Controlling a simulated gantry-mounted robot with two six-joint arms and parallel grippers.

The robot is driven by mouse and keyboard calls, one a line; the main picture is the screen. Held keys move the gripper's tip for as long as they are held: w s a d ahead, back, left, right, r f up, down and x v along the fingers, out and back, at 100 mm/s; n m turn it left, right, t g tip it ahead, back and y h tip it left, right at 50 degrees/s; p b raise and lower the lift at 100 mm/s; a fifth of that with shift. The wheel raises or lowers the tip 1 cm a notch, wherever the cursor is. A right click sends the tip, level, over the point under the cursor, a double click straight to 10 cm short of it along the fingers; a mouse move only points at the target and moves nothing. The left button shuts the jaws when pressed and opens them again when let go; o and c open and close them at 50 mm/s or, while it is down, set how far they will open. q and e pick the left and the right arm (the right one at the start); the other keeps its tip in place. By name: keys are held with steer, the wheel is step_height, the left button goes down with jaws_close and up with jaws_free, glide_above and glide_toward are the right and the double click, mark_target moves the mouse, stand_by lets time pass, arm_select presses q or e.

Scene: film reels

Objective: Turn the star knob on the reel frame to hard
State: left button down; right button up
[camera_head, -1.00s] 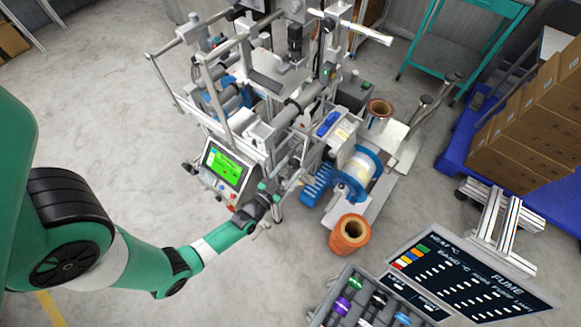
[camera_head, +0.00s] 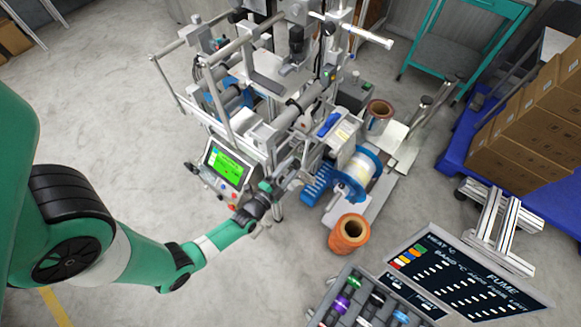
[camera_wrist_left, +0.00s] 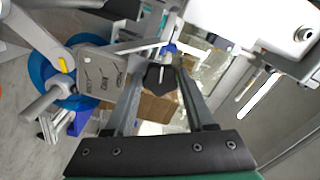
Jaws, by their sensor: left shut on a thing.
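The reel frame (camera_head: 283,68) is a tall silver machine with rollers and blue-sided reels, at the upper middle of the head view. My left gripper (camera_wrist_left: 162,74) reaches its front from the lower left. In the left wrist view its two grey fingers are shut on the dark star knob (camera_wrist_left: 160,79), one on each side. A small pale pin shows at the knob's middle. A grey plate with dark markings (camera_wrist_left: 101,77) is left of the fingers; I cannot read its words clearly. In the head view the knob is hidden by my gripper. My right gripper is not in view.
A green-lit control screen (camera_head: 228,165) stands close beside my left wrist. An orange spool (camera_head: 349,233) is on the floor to the right. A tray of coloured rolls (camera_head: 360,305) and a dark sign board (camera_head: 470,272) are at the lower right. Floor at left is clear.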

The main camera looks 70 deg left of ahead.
arm_select(q)
steer(key=shift+r+m, duration=0.1)
steer(key=shift+m, duration=1.1)
steer(key=shift+c, duration=1.2)
jaws_free()
steer(key=p+v, duration=0.2)
steer(key=v, duration=0.9)
steer(key=shift+s, duration=0.3)
